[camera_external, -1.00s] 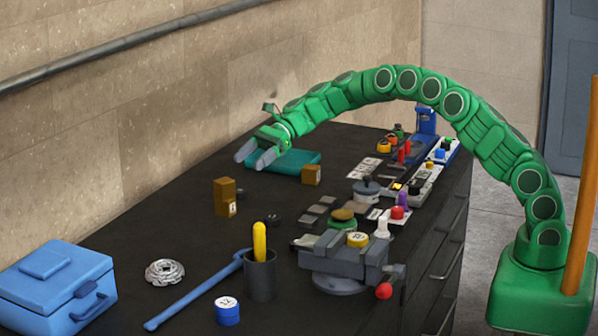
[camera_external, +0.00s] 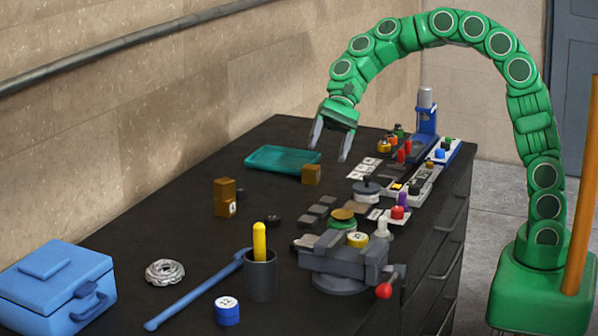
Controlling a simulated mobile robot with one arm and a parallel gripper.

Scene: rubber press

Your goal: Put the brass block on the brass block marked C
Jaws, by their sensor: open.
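A small brass block (camera_external: 311,174) sits on the dark bench beside the right end of the teal tray. A taller brass-coloured block or stack (camera_external: 224,193) stands further left, with a small pale-marked face (camera_external: 232,208) low on its right side. The marks are too small to read, so I cannot tell which block is C. My gripper (camera_external: 328,153) is open and empty, fingers pointing down. In the picture it appears just above and right of the small brass block, apart from it.
The teal tray (camera_external: 282,160) lies near the back wall. A row of switches and small parts (camera_external: 412,180) runs along the right edge. A vise (camera_external: 342,258), grey cup (camera_external: 260,276), blue bar (camera_external: 195,291) and blue toolbox (camera_external: 55,285) fill the front. The middle left is fairly clear.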

